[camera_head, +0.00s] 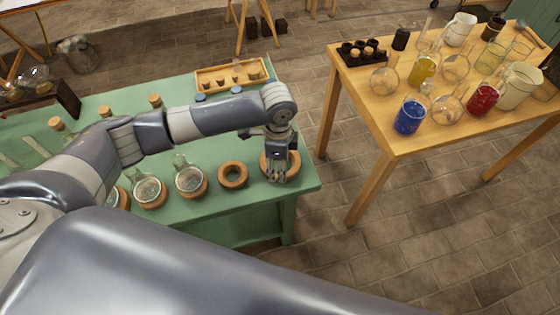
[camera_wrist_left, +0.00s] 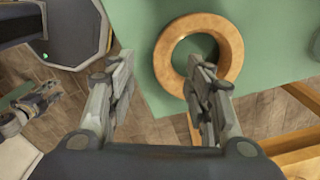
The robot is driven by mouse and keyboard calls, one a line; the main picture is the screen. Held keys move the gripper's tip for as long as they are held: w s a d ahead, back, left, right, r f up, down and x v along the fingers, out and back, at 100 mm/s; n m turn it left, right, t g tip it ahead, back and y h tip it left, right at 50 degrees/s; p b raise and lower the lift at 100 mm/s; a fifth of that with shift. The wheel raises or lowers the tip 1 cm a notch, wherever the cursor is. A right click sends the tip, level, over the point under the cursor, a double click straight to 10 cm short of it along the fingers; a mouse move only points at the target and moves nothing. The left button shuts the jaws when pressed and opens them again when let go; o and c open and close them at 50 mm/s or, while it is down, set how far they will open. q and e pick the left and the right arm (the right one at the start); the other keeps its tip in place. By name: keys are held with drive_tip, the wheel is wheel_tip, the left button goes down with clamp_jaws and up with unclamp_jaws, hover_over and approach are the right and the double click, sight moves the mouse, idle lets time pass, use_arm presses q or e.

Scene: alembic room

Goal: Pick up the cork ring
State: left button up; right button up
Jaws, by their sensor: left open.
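A tan cork ring (camera_head: 294,164) lies at the right end of the green table, partly hidden behind my left gripper (camera_head: 279,178). A ring also shows large in the left wrist view (camera_wrist_left: 168,42), flat on the green surface. My left gripper (camera_wrist_left: 158,100) is open and points down at the ring. In the wrist view one finger overlaps the ring's near rim and the other is left of it, outside the ring. Contact cannot be told. A second empty cork ring (camera_head: 233,175) lies just left. A jointed part at the wrist view's left edge looks like my right gripper (camera_wrist_left: 32,105); its jaws are unclear.
Round flasks on cork rings (camera_head: 190,180) stand left along the green table (camera_head: 310,182). A wooden tray (camera_head: 230,76) with small items sits behind. A wooden table (camera_head: 400,146) with colored beakers and glassware stands right, across a floor gap.

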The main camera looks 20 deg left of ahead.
use_arm(q)
drive_tip(key=f+p, duration=0.1)
drive_tip(key=f, duration=0.4)
drive_tip(key=shift+w, duration=0.2)
drive_tip(key=shift+c, duration=0.4)
drive_tip(key=c, duration=1)
